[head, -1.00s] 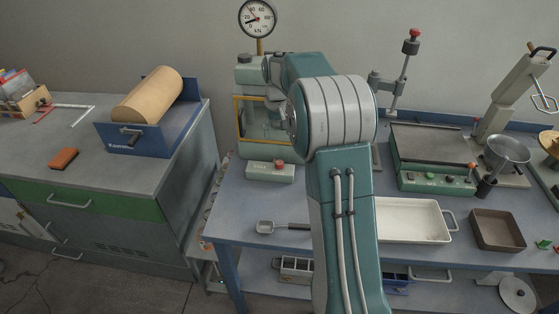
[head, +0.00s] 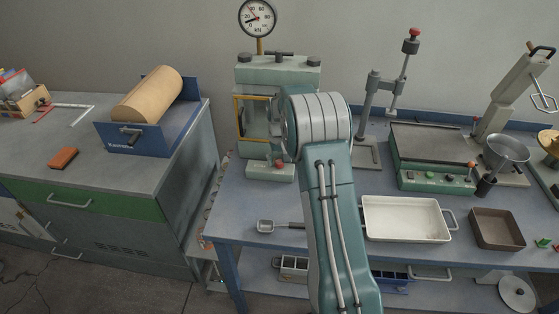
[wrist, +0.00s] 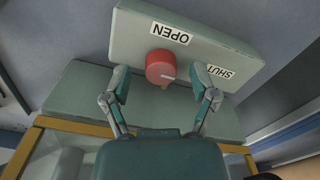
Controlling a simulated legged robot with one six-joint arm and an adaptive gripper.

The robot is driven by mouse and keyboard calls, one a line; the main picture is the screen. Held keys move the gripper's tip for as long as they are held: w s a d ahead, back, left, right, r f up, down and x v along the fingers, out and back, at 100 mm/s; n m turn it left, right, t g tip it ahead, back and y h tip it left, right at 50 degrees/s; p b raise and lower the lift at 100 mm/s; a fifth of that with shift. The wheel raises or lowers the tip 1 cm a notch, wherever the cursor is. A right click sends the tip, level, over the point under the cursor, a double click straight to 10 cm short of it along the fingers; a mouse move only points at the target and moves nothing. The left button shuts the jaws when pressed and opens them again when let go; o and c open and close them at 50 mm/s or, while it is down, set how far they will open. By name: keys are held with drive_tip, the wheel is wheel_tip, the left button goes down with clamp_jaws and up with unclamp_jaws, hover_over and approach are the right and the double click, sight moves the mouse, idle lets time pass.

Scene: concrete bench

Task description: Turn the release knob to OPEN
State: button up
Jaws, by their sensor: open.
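The red release knob (wrist: 160,67) sits on the front of a pale green block (wrist: 125,38) in the wrist view. A light mark on the knob points toward the right side, where the SHUT label (wrist: 220,71) is. The OPEN label (wrist: 170,33) shows upside down above the knob. My gripper (wrist: 161,82) is open, its fingers apart, one to each side of and just below the knob in the picture. No contact with the knob is visible. In the head view the knob (head: 279,163) is small, and my gripper is hidden behind my arm.
The green press (head: 278,72) with a yellow-framed guard stands behind the knob block, under a dial gauge (head: 257,18). A scoop (head: 278,226) and a white tray (head: 405,218) lie on the blue bench. A grey stand (head: 372,115) is to the right.

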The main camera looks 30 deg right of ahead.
drive_tip(key=shift+a+f, duration=0.1)
clamp_jaws()
